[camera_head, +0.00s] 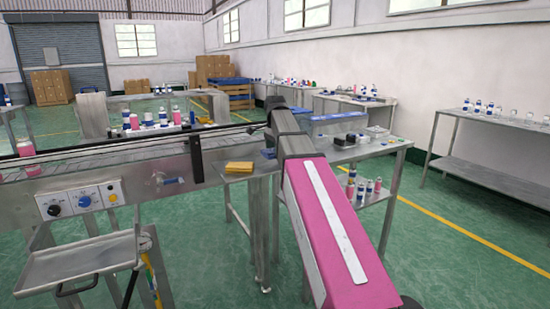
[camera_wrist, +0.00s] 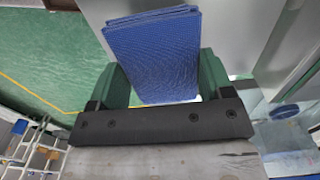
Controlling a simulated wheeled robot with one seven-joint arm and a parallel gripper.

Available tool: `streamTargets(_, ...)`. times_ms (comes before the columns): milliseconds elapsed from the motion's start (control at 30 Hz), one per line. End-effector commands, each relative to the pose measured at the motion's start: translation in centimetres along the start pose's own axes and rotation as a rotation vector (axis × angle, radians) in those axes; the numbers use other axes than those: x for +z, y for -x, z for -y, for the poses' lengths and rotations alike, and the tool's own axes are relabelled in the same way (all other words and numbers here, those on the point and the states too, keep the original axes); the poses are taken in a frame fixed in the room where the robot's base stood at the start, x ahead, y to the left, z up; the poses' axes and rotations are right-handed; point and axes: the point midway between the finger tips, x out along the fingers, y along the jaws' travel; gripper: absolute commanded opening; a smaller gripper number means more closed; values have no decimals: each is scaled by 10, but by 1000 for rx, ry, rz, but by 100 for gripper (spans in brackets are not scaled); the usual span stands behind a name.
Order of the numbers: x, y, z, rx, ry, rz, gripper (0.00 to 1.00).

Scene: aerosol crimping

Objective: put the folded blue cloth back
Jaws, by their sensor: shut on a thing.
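The folded blue cloth (camera_wrist: 155,50) fills the top middle of the wrist view, its folded layers showing at the upper edge. My gripper (camera_wrist: 162,78) is shut on it, with one green finger on each side of the cloth. In the head view a small blue patch, which looks like the cloth (camera_head: 268,153), shows just left of my arm, at the steel side table (camera_head: 232,177). My arm hides most of the gripper there. I cannot tell whether the cloth touches the table.
A yellow folded cloth (camera_head: 239,167) lies on the side table, left of the blue one. The conveyor (camera_head: 120,158) with its control panel (camera_head: 82,200) runs along the left. Clear bins (camera_head: 338,124) and small dark items stand right of my arm; bottles (camera_head: 361,188) sit on a lower shelf.

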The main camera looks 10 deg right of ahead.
Motion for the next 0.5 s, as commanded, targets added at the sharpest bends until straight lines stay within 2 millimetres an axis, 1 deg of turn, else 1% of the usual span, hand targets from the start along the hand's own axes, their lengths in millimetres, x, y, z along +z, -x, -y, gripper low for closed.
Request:
streamTargets(100, 1, -18, -1, 3, 0, 1, 51)
streamTargets(200, 1, -29, -1, 1, 0, 0, 51)
streamTargets(300, 1, -32, 0, 1, 0, 0, 51)
streamTargets(500, 1, -32, 0, 0, 0, 0, 51)
